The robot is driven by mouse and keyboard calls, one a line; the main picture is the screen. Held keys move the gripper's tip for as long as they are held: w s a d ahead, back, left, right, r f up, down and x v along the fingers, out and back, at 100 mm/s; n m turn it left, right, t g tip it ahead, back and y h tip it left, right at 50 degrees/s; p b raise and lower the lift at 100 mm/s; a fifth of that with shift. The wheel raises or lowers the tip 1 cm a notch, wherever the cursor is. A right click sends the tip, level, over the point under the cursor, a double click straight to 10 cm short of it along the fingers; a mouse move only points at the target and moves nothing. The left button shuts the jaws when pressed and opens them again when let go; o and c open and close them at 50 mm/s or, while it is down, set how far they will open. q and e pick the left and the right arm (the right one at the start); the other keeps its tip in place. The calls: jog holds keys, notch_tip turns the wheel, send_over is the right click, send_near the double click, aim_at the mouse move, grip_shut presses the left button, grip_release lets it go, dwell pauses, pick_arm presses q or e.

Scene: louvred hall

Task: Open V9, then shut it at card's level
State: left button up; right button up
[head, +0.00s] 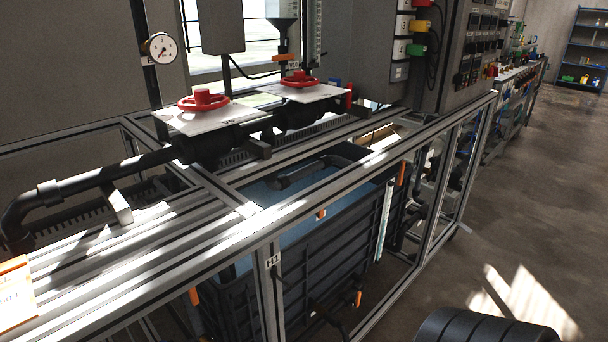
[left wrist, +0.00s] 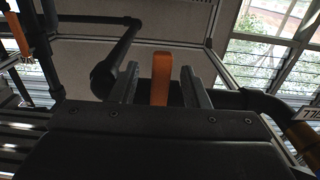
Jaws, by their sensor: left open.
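In the left wrist view my left gripper (left wrist: 160,72) is open. An upright orange handle (left wrist: 161,82) shows between its two fingers, with a gap on each side; I cannot tell how deep it sits. No V9 tag is readable. In the head view, a white card with an orange top (head: 15,297) stands at the left edge, its text cut off and ending in "L". A black tank (head: 335,262) holds blue water (head: 258,197). A pale level scale (head: 384,222) runs up its side. Neither gripper shows in the head view.
Two red handwheels (head: 203,100) and (head: 299,79) sit on white plates above black pipework. A pressure gauge (head: 161,47) stands behind. Grey frame rails (head: 185,254) surround the tank. A control cabinet (head: 470,45) stands beyond.

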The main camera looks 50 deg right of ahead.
pick_arm(q)
jog(key=shift+s, duration=0.1)
jog(key=s, duration=0.6)
jog(key=shift+s+a, duration=0.35)
jog(key=shift+s, duration=0.05)
